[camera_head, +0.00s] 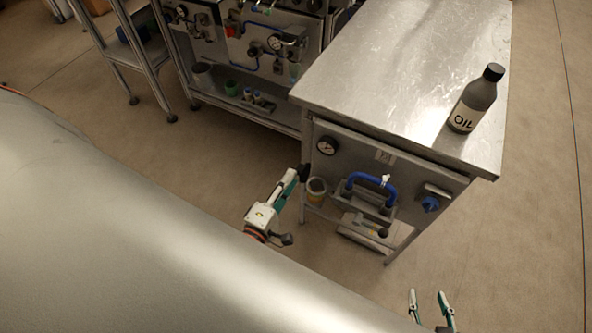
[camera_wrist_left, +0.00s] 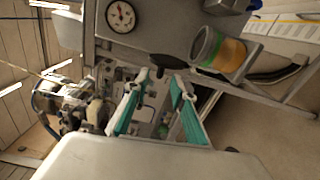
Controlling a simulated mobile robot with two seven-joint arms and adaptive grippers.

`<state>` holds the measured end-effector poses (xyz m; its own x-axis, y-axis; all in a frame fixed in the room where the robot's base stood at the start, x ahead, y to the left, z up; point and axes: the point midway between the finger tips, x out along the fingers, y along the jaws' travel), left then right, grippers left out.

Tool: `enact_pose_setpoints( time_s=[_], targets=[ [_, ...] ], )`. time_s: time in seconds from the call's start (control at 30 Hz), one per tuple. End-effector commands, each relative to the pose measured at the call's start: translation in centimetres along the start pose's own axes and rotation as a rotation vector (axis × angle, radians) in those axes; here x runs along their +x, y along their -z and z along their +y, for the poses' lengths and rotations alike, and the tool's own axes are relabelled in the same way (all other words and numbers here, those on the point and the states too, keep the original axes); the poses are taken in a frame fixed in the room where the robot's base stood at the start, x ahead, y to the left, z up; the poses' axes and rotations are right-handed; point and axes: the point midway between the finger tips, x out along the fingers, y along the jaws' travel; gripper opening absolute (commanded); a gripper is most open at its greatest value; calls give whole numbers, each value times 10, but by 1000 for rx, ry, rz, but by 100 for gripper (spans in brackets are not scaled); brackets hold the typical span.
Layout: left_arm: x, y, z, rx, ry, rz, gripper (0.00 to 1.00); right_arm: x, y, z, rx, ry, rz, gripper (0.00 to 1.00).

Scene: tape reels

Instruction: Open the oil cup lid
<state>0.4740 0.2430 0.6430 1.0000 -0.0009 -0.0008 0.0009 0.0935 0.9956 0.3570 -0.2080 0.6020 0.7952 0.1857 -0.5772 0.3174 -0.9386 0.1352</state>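The oil cup (camera_head: 317,191) is a small grey-rimmed cup on the left of the metal bench's front. In the left wrist view the oil cup (camera_wrist_left: 222,51) looks tilted, with a clear part and an orange-yellow band. I cannot tell how its lid sits. My left gripper (camera_head: 298,178) is just left of the cup in the head view. My right gripper (camera_head: 430,294) is open and empty at the bottom edge, far from the cup.
A dark oil bottle (camera_head: 473,100) stands on the metal bench (camera_head: 400,50). The bench front carries a pressure gauge (camera_head: 327,146), a blue curved pipe (camera_head: 372,186) and a blue knob (camera_head: 430,203). A rack of equipment (camera_head: 262,50) stands behind. A large metallic surface (camera_head: 100,240) fills the lower left.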

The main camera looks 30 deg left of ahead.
Motion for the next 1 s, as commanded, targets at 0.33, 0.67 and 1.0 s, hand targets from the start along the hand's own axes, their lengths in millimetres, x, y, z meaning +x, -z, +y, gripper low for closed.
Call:
enact_pose_setpoints(
  time_s=[0.33, 0.67, 1.0],
  targets=[
    [-58, 0, 0, 1, 1, 0, 25, 0, 0, 0, 1, 0, 0, 40],
    [-66, 0, 0, 2, -1, -1, 25, 0, 0, 0, 1, 0, 0, 40],
    [-66, 0, 0, 2, 0, -1, 25, 0, 0, 0, 2, 0, 0, 40]
  ],
)
